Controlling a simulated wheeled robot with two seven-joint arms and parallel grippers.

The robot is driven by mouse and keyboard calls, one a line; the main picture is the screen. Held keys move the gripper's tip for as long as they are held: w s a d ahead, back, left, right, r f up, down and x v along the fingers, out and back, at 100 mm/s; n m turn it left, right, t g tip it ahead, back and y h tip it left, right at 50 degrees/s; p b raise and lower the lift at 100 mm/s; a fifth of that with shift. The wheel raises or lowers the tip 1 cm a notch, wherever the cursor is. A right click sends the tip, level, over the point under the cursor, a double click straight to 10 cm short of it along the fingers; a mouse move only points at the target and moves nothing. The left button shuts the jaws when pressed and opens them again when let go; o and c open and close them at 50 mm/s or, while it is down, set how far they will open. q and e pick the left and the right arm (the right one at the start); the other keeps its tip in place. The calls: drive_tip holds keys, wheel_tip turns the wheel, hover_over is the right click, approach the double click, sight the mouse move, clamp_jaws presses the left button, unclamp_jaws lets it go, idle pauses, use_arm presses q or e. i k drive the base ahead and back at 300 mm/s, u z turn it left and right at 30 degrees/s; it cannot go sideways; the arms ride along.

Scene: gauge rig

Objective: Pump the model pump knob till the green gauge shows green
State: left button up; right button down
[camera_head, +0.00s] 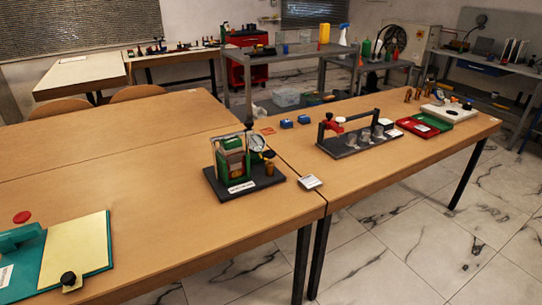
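A small model rig (232,165) with a green frame and brownish block stands upright on a dark base (217,188) on the wooden table, near the middle of the head view. A round pale-faced gauge (257,143) is at its upper right; the reading and any green on its face are too small to tell. A brown knob-like piece (269,168) stands on the base at the right, below the gauge. I cannot tell for certain which part is the pump knob. Neither of my grippers is in view.
A teal board with a yellow panel (75,245) and black knob (69,279) lies at the lower left. A white card (310,182) is right of the rig. A dark rig with metal cups (357,140) and red and green trays (425,123) stand farther right.

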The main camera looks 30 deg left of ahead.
sight(269, 154)
drive_tip(key=u, duration=1.25)
drive_tip(key=i, duration=0.4)
